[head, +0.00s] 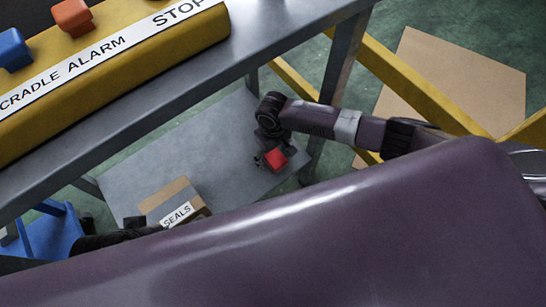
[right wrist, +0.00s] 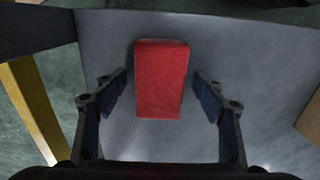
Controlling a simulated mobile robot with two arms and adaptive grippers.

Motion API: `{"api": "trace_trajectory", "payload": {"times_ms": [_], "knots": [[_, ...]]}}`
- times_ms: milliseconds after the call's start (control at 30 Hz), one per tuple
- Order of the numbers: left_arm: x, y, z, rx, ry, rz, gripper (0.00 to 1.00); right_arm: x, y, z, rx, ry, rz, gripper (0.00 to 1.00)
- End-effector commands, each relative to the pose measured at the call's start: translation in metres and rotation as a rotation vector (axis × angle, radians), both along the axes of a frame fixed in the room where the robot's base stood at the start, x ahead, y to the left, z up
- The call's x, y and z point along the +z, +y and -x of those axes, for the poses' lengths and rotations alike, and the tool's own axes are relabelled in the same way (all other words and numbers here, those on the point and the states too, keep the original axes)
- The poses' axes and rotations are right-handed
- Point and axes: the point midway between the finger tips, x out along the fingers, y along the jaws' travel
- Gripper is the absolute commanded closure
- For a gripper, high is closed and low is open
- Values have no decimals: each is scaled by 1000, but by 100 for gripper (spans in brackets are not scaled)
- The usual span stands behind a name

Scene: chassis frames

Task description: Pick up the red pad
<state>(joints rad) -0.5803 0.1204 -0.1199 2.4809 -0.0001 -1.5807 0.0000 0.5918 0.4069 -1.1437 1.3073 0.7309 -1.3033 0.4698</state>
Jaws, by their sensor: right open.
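The red pad (head: 276,157) lies on the grey lower shelf (head: 232,130). In the right wrist view the red pad (right wrist: 162,78) is a plain red block on the grey surface, ahead of my gripper. My right gripper (head: 264,160) is just above the pad in the head view. In the right wrist view its open fingers (right wrist: 160,84) stand on either side of the pad, with a gap showing on both sides. Part of my dark left arm and gripper (head: 132,224) shows at the lower left, beside the cardboard box; its jaws are not clear.
A cardboard box labelled SEALS (head: 178,201) sits on the shelf. A yellow panel (head: 120,62) with blue and orange buttons stands on the bench above. A table leg (head: 338,85) and yellow bars (head: 415,88) are near my right arm. A blue object (head: 52,232) is at lower left.

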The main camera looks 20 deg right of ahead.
Motion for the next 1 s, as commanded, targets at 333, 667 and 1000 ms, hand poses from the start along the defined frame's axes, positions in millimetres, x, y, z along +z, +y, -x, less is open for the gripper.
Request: {"api": "trace_trajectory", "payload": {"times_ms": [333,667,1000], "knots": [[1,0,0,0,0,0,100,1,0,0,0,0,0,67],[1,0,0,0,0,0,100,1,0,0,0,0,0,81],[14,0,0,0,0,0,100,26,0,0,1,-1,-1,81]]}}
